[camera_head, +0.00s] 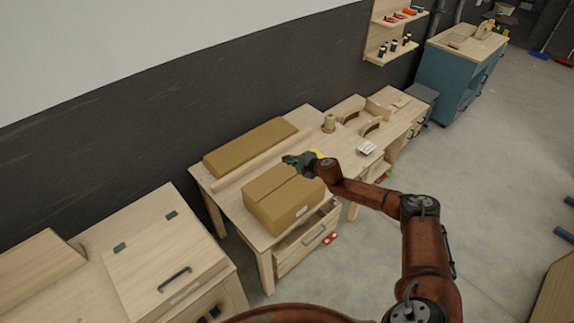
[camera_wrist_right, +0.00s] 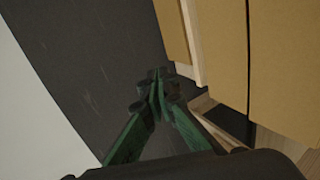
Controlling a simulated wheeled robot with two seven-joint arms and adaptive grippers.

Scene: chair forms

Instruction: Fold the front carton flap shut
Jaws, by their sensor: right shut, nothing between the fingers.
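A brown cardboard carton (camera_head: 285,203) sits on the wooden table near its front edge. Its top looks closed, with a seam running across it; I cannot tell whether the front flap lies fully flat. My right gripper (camera_head: 290,160) is at the carton's back top edge, shut and empty. In the right wrist view the gripper's green fingers (camera_wrist_right: 156,80) meet at their tips, and the carton's top (camera_wrist_right: 285,60) fills the right side with a dark seam line. Whether the fingers touch the carton is unclear. My left gripper is not in view.
A long flat brown box (camera_head: 250,147) lies behind the carton against the wall, with a wooden strip before it. A spool (camera_head: 329,123) and curved wooden pieces stand to the right. An open drawer (camera_head: 308,240) sticks out below the wooden table (camera_head: 232,208).

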